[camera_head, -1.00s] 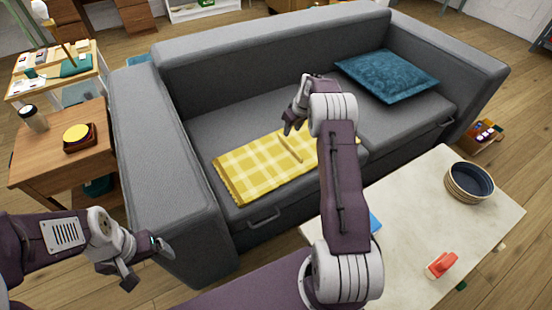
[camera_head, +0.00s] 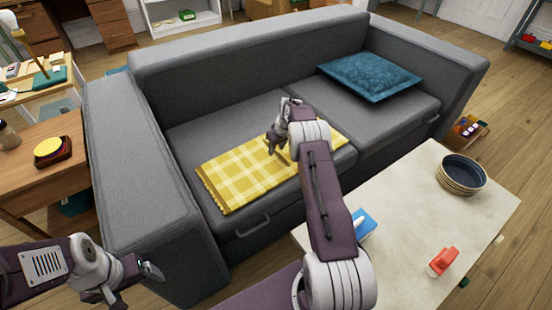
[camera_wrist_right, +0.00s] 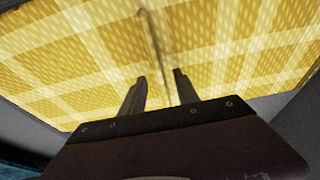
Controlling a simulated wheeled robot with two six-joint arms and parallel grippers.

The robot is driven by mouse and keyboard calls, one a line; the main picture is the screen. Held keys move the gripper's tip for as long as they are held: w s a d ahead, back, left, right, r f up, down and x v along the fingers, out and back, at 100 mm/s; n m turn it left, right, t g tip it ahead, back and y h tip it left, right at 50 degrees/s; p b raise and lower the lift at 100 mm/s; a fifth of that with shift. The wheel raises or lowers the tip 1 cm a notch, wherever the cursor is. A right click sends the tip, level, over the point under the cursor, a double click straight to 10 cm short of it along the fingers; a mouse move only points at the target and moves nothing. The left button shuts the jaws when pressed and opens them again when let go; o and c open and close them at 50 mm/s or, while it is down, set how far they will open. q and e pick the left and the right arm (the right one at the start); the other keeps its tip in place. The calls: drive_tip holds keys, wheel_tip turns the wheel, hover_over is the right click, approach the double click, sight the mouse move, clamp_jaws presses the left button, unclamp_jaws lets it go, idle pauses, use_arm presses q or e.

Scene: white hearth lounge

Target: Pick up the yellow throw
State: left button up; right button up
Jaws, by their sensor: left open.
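The yellow checked throw (camera_head: 245,175) lies folded flat on the left seat of the grey sofa. A narrow raised fold of it runs between my right fingers in the right wrist view (camera_wrist_right: 158,45). My right gripper (camera_head: 272,148) points down over the throw's right part; my forearm hides some of it. Its two fingers (camera_wrist_right: 158,88) stand apart, one on each side of the raised fold, with a gap to it. Whether they touch the throw, I cannot tell. My left gripper (camera_head: 138,285) is open and empty, low at the left, in front of the sofa's left arm.
The grey sofa (camera_head: 150,215) has a teal cushion (camera_head: 370,75) on its right seat. A pale table (camera_head: 405,215) in front holds a dark bowl (camera_head: 462,173), a red item (camera_head: 443,261) and a blue item (camera_head: 361,225). A wooden side table (camera_head: 35,180) stands left.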

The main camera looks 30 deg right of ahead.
drive_tip(key=shift+r, duration=0.1)
clamp_jaws()
idle(1.3)
